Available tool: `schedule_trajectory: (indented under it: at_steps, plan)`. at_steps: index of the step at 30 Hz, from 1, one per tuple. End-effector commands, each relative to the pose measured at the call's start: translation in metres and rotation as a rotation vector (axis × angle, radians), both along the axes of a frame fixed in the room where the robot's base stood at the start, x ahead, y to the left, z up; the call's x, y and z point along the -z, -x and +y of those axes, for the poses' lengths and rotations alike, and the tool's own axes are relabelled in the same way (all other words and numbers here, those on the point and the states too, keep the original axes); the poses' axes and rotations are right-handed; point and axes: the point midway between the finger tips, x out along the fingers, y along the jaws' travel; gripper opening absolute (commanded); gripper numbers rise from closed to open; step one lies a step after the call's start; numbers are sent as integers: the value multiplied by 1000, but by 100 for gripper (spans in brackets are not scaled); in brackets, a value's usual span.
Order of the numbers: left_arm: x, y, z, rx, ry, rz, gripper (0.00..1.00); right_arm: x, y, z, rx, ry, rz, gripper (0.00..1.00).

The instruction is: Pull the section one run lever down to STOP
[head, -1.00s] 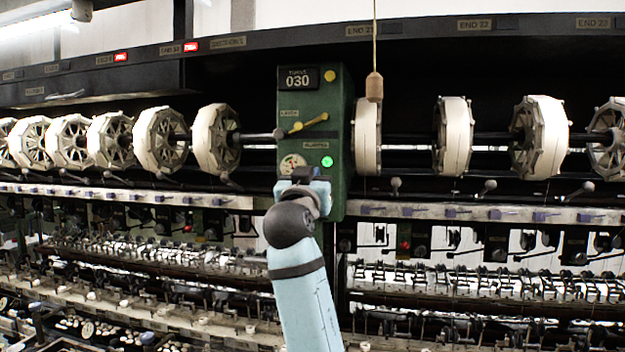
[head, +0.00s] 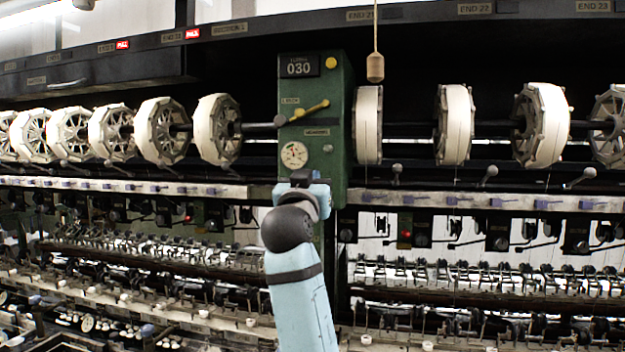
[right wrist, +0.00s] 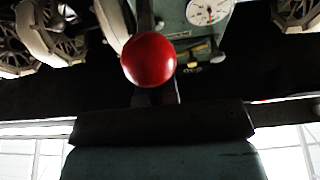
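A red ball knob (right wrist: 148,60) shows close up in the right wrist view, with a dark stem above it. It appears to be the run lever's knob. In the head view it is hidden behind my right gripper (head: 302,178), which is at the lower front of the green control box (head: 335,120). In the wrist view the knob overlaps the grey finger parts, so I cannot tell whether they hold it or only touch it. My left gripper is out of view.
The box carries a 030 display (head: 299,67), a yellow lamp (head: 331,63), a yellow-tipped handle (head: 311,110) and a round gauge (head: 294,155). White reels (head: 217,130) stand on both sides. A wooden pull (head: 375,67) hangs at the box's right. Machine rails run below.

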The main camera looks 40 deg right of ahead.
Motion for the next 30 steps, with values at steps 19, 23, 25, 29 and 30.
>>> schedule_trajectory:
  at_steps: [19,23,25,29,30]
  plan:
    - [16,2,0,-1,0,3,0,17,2,2,0,1,-1,0]
    - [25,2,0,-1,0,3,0,26,2,3,0,1,-1,0]
    - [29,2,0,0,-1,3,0,31,3,3,0,1,-1,0]
    - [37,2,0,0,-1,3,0,40,3,3,0,0,-1,0]
    - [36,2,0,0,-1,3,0,39,3,3,1,0,-2,0]
